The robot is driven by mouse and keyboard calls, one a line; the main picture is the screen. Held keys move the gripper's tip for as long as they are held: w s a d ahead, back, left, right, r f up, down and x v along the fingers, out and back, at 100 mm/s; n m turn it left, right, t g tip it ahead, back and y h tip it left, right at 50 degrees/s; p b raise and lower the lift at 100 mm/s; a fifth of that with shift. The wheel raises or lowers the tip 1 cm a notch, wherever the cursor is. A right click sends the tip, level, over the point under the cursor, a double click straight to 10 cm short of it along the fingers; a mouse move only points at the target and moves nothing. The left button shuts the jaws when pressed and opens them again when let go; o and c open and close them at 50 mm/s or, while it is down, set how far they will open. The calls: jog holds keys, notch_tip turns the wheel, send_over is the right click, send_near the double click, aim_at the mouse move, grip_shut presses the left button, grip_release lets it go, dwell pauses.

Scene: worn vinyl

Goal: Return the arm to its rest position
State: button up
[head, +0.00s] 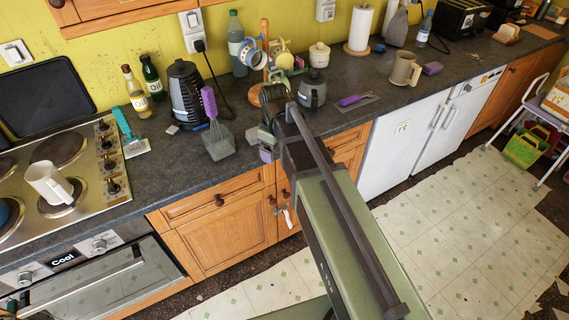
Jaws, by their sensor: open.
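My arm (340,220) is green and dark grey and reaches from the bottom of the head view up to the front edge of the worktop. My gripper (261,143) is at its far end, near the counter's edge, to the right of a whisk-like utensil with a purple handle (209,101). It is open. A small purple patch shows at its tip, and I cannot tell whether it is part of the gripper. The arm hides part of the cupboard front behind it.
The dark worktop (325,122) holds a black kettle (187,92), a grey pot (312,90), a purple-handled tool (354,99) and a beige mug (405,69). A white mug (50,184) stands on the hob at left. The tiled floor (470,220) at right is mostly clear.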

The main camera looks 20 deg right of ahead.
jog(key=s+m, duration=0.7)
jog(key=s, duration=0.5)
jog(key=shift+s+m, duration=0.35)
jog(key=shift+m, duration=0.05)
notch_tip(320, 180, down, 2)
jog(key=shift+f+b, duration=0.25)
jog(key=shift+b, duration=0.9)
